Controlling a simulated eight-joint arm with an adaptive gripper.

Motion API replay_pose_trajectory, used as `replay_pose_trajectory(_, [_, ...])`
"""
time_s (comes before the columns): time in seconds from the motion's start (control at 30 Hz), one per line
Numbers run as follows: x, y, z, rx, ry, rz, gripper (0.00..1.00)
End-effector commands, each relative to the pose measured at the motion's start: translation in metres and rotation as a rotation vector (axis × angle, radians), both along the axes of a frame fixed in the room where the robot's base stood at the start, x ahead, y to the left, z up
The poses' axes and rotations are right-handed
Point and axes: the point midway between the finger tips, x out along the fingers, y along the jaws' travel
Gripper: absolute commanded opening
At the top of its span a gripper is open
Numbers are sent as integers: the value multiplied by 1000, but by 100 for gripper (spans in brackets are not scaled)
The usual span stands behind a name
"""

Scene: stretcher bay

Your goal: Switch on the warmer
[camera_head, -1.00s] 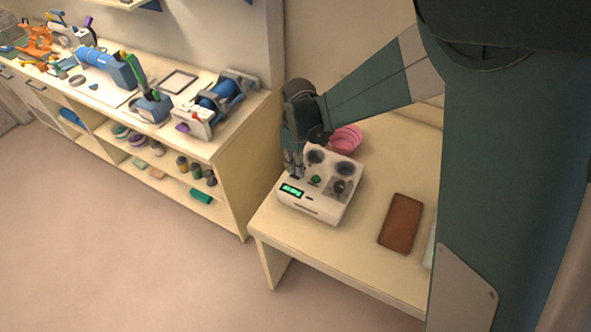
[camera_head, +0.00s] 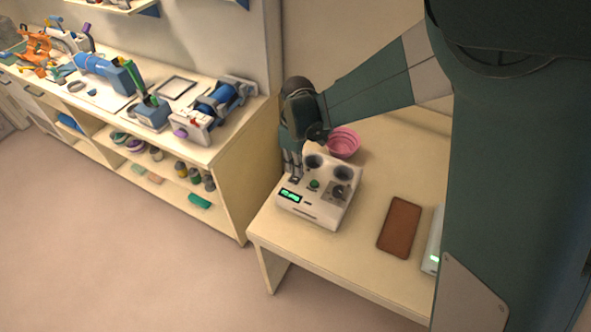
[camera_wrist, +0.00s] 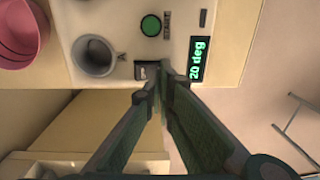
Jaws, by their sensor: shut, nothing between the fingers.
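A small dark switch (camera_wrist: 146,70) sits at the panel's near edge. My gripper (camera_head: 294,176) is shut and empty above the warmer's left edge. In the wrist view its fingertips (camera_wrist: 158,76) are right beside the switch; I cannot tell whether they touch it.
A pink bowl (camera_head: 343,142) stands behind the warmer. A brown pad (camera_head: 400,227) lies to its right, with a pale device (camera_head: 433,240) partly hidden by my arm. A shelf unit (camera_head: 232,170) with tools stands on the left. The table's front is clear.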

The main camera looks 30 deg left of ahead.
Motion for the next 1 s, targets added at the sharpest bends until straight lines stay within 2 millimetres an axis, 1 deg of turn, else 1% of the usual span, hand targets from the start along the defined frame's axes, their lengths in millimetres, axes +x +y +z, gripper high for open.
replay_pose_trajectory(0.03, [-1,0,8,0,0,0,0])
replay_pose_trajectory(0.13, [-4,0,23,0,0,0,0])
replay_pose_trajectory(0.37, [-8,0,49,0,0,0,0])
replay_pose_trajectory(0.7, [-15,0,92,0,0,0,0])
replay_pose_trajectory(0.83, [-17,0,106,0,0,0,0])
replay_pose_trajectory(1.0, [-18,0,117,0,0,0,0])
